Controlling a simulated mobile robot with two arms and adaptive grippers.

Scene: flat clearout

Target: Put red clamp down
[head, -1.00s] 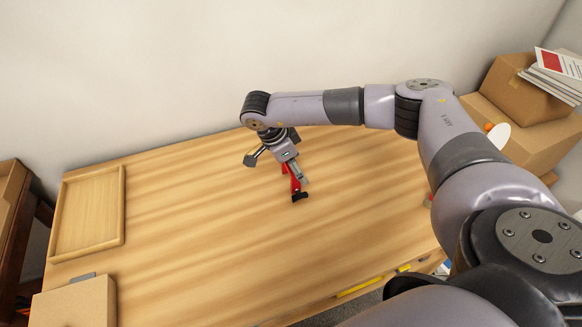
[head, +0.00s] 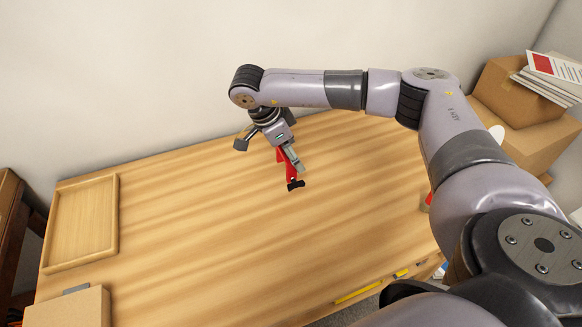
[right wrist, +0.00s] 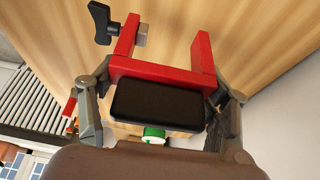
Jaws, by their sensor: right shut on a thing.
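The red clamp (head: 288,168) has a C-shaped red frame and a black screw handle. My right gripper (head: 284,156) is shut on it in the head view, over the back part of the wooden table (head: 220,210). The clamp hangs below the gripper with its black handle lowest. In the right wrist view the clamp (right wrist: 160,71) spans between the fingers of my right gripper (right wrist: 160,98), its open side pointing at the wood. I cannot tell whether the clamp touches the table. My left gripper is not in view.
A shallow wooden tray (head: 113,215) lies at the table's left end. A cardboard box (head: 70,308) stands at the front left. Cardboard boxes (head: 515,90) with papers on top are stacked at the right. The table's middle is clear.

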